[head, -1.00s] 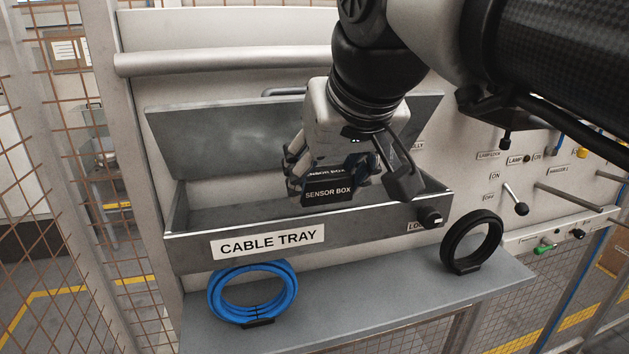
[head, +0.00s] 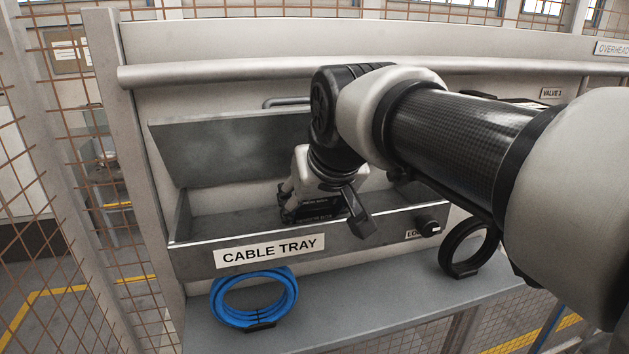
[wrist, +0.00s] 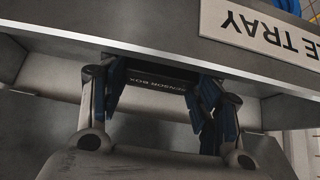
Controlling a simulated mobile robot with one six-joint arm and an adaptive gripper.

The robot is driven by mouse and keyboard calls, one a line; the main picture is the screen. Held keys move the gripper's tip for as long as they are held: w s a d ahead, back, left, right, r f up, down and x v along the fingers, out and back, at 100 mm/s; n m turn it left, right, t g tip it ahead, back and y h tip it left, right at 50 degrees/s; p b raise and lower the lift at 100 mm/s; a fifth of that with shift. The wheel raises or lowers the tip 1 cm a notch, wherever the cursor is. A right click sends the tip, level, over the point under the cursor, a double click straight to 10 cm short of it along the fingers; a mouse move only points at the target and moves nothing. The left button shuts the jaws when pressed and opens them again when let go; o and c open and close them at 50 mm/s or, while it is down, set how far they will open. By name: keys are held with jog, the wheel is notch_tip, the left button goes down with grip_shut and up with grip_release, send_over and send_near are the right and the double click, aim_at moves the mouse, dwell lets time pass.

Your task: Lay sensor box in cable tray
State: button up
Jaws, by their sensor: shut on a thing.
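The cable tray (head: 200,262) is a grey metal trough with its lid raised at the back and a white CABLE TRAY label on its front. My gripper (head: 302,214) reaches down into the tray and is shut on the black sensor box (head: 312,220). In the wrist view, the sensor box (wrist: 152,80) sits between the two blue-padded fingers of my gripper (wrist: 158,92), close behind the tray's front wall (wrist: 150,50). I cannot tell whether the box touches the tray floor. My wrist hides part of the tray's right side.
A blue cable coil (head: 253,298) stands on the grey shelf (head: 340,310) below the tray. A black coil (head: 468,248) stands at the right of that shelf. A black knob (head: 428,227) sits on the tray's front right. Wire mesh fencing (head: 60,190) stands at the left.

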jog(key=shift+s, duration=0.1)
jog(key=shift+f, duration=0.15)
jog(key=o, duration=1.1)
jog(key=shift+c, duration=0.2)
